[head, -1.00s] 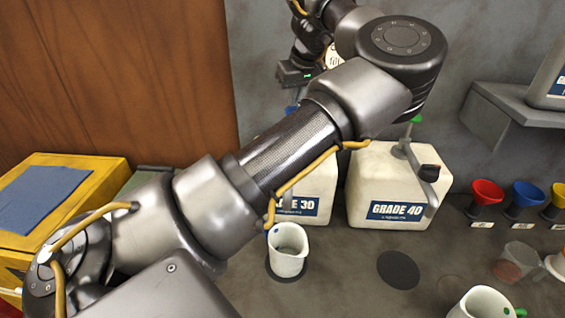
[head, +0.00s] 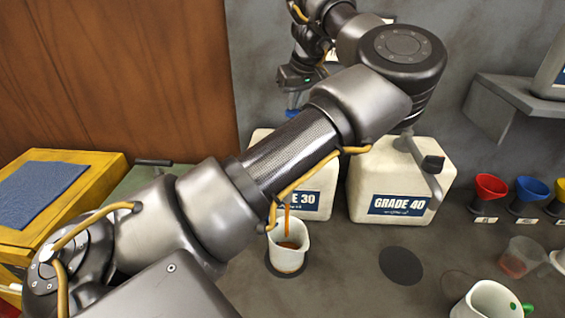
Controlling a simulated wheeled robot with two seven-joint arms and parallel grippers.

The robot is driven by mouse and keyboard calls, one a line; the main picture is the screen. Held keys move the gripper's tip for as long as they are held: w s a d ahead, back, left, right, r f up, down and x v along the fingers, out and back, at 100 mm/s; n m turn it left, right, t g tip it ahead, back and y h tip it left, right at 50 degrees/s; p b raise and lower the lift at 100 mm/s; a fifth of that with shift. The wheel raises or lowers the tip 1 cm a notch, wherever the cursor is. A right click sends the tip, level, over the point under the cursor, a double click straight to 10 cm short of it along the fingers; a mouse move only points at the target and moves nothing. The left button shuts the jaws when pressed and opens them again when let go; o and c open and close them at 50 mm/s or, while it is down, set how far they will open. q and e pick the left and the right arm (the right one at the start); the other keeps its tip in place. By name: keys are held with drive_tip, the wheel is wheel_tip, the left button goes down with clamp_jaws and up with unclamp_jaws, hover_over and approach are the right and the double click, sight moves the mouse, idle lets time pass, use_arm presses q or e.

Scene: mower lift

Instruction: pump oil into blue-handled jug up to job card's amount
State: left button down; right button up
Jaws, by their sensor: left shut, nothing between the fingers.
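A white jug (head: 289,250) stands on a dark disc in front of the GRADE 30 container (head: 310,203). An amber oil stream (head: 288,203) falls into it and some oil shows inside; the level cannot be read. Its handle is not visible. My left gripper (head: 293,97) is shut and empty, right above a blue pump top (head: 292,113) on the GRADE 30 container. Whether they touch is hard to tell. My left arm covers much of that container and the pump. A pale card, mostly hidden, is on the wall behind the arm. My right gripper is not in view.
The GRADE 40 container (head: 388,205) with a grey spout stands to the right, with an empty dark disc (head: 401,266) before it. A green-handled jug (head: 487,301), a clear cup with red contents (head: 520,257) and coloured funnels (head: 490,188) are at right. A yellow box (head: 95,190) is at left.

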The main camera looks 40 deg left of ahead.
use_arm(q)
drive_tip(key=shift+f+b, duration=0.6)
drive_tip(key=shift+f, duration=0.45)
drive_tip(key=shift+r, duration=0.1)
drive_tip(key=shift+r+p, duration=2.9)
drive_tip(key=shift+r, duration=0.2)
drive_tip(key=shift+f, duration=0.15)
